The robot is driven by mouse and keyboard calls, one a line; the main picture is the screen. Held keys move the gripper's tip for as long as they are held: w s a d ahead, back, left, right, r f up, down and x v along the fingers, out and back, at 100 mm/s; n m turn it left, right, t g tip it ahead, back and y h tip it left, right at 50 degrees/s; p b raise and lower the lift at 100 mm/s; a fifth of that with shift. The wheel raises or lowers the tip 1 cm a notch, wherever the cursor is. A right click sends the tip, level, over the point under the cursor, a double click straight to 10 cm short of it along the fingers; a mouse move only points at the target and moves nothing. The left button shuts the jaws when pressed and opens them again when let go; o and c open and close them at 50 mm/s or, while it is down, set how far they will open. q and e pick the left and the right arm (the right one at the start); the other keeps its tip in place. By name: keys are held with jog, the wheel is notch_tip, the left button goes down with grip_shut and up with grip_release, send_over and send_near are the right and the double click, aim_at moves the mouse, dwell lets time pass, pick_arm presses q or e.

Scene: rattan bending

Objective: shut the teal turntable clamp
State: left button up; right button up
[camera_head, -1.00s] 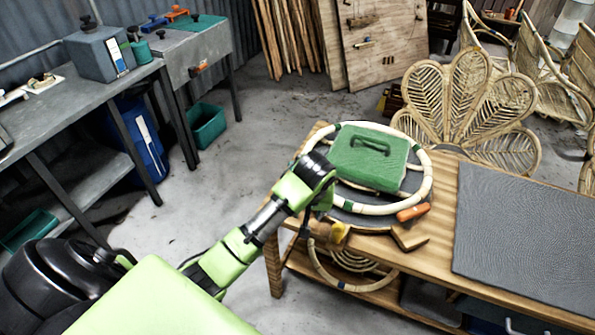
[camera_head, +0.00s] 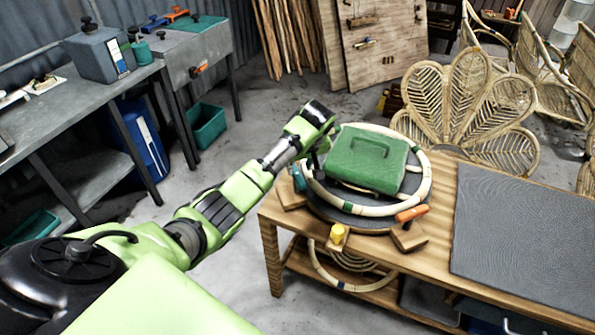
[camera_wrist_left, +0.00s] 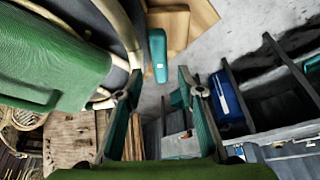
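The teal turntable clamp (camera_head: 298,178) sits at the left edge of the dark round turntable (camera_head: 350,214), on a wooden block. Its teal handle (camera_wrist_left: 158,54) stands out in the left wrist view, ahead of my fingers and apart from them. My left gripper (camera_head: 316,154) is over the turntable's left rim, just behind the teal clamp in the head view. In the left wrist view the gripper (camera_wrist_left: 159,84) has its fingers spread, with nothing between them. I cannot tell whether the clamp's jaw touches the ring. My right gripper is not in view.
An orange clamp (camera_head: 411,214) and a yellow clamp (camera_head: 337,234) are at the front edge. A grey mat (camera_head: 525,235) covers the workbench's right part.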

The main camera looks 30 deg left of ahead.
aim_at(297, 174)
pick_arm(q)
jog(key=shift+x, duration=2.85)
grip_shut()
